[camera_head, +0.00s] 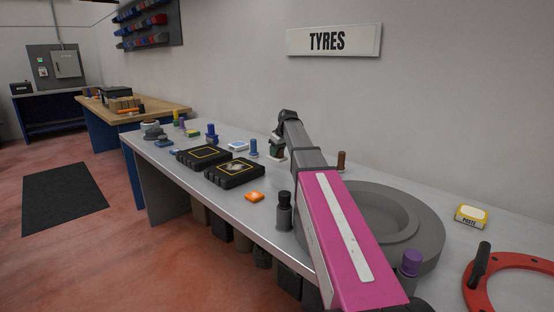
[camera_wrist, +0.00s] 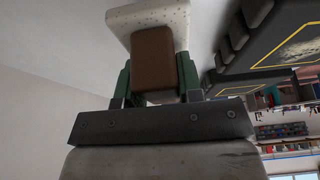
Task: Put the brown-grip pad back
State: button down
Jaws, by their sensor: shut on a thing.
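The brown-grip pad (camera_wrist: 176,18) is in my gripper (camera_wrist: 155,74) in the wrist view. It has a brown block grip and a speckled white pad at its far end. The green fingers are shut on the sides of the brown grip. In the head view my gripper (camera_head: 278,146) is over the back of the grey bench, beyond the black trays, and the held pad is mostly hidden there. A black tray (camera_head: 252,177) has a yellow outline with a pale patch inside. Another black tray (camera_head: 183,157) beside it has a yellow outline with a dark, empty middle.
A blue peg (camera_head: 253,148) is left of my gripper. A brown peg (camera_head: 341,159) and a grey tyre-like ring (camera_head: 425,225) are right of my arm.

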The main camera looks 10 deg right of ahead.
aim_at(277, 158)
jog(key=shift+f, duration=1.8)
jog(key=shift+f, duration=0.25)
jog(key=c, duration=0.8)
grip_release()
jog(key=v, duration=1.1)
jog(key=shift+w, duration=0.1)
